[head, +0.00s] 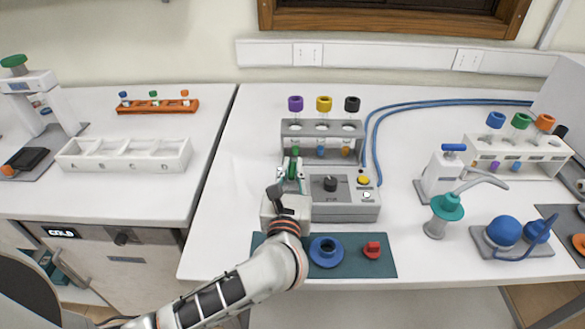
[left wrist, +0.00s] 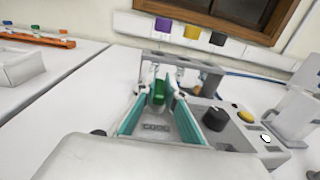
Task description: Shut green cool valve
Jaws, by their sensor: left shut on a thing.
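The green cool valve (head: 294,152) stands at the left side of the grey test unit (head: 345,211) in the head view. In the left wrist view the green valve (left wrist: 157,92) shows between the fingertips, with a "COOL" label below it. My left gripper (head: 292,169) reaches in from the front and is shut on the green valve. Its teal-lined fingers (left wrist: 165,98) stand on either side of the valve. The fingers hide part of the valve, and I cannot tell its exact turn position. My right gripper is not in view.
A black knob (head: 330,184) and a yellow button (head: 363,180) sit right of the gripper. Purple, yellow and black capped pieces stand above the rack (head: 290,128) behind. Blue hoses (head: 400,105) run right. A teal mat (head: 385,268) with blue and red parts lies in front.

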